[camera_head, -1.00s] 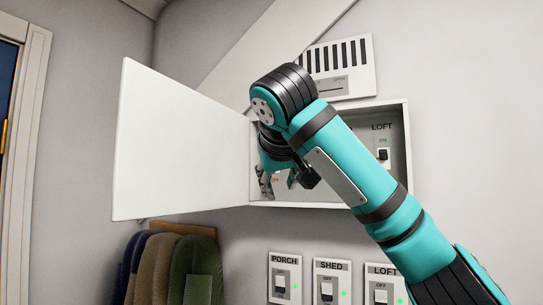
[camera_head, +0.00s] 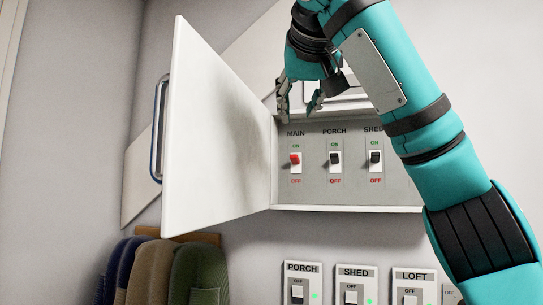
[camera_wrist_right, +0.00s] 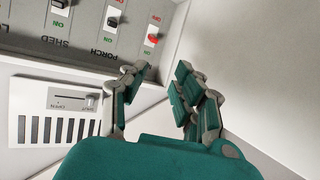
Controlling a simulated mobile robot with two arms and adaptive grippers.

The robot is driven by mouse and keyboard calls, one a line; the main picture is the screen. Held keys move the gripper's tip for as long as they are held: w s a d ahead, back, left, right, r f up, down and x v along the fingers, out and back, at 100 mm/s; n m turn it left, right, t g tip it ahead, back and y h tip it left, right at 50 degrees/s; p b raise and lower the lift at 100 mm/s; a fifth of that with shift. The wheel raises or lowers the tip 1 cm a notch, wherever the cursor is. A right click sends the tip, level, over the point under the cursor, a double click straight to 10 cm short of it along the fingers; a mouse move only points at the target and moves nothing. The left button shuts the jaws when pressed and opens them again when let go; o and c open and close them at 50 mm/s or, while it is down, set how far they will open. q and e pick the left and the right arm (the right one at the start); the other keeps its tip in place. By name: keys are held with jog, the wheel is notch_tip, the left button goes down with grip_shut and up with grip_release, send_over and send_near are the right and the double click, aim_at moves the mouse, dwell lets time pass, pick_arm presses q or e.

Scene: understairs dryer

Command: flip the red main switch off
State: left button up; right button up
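The red main switch (camera_head: 295,158) is in the open breaker box (camera_head: 345,208), under the label MAIN. Its lever sits in the upper part of its slot, toward ON. In the wrist view the red lever (camera_wrist_right: 152,38) shows upside down, nearer the ON mark. My right gripper (camera_head: 299,103) is above the main switch, near the box's top edge, with its fingers pointing down. It is open and empty, its fingers apart in the wrist view (camera_wrist_right: 163,72), and it does not touch the switch. My left gripper is not in view.
The white box door (camera_head: 220,130) stands open at the left. The porch switch (camera_head: 335,158) and shed switch (camera_head: 375,157) are right of the main one. A slotted vent panel (camera_wrist_right: 55,118) is above the box. Separate wall switches (camera_head: 350,288) and hanging coats (camera_head: 150,270) are below.

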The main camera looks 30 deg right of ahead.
jog(key=p, duration=0.9)
send_near(295, 156)
jog(key=x, duration=0.8)
jog(key=shift+d, duration=0.15)
jog(key=shift+w+d+f, duration=0.1)
jog(key=shift+w+f, duration=0.05)
jog(key=shift+w, duration=0.15)
jog(key=shift+w+f, duration=0.1)
jog(key=shift+w, duration=0.05)
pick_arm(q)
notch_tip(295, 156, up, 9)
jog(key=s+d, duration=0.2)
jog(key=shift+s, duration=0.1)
pick_arm(e)
grip_shut()
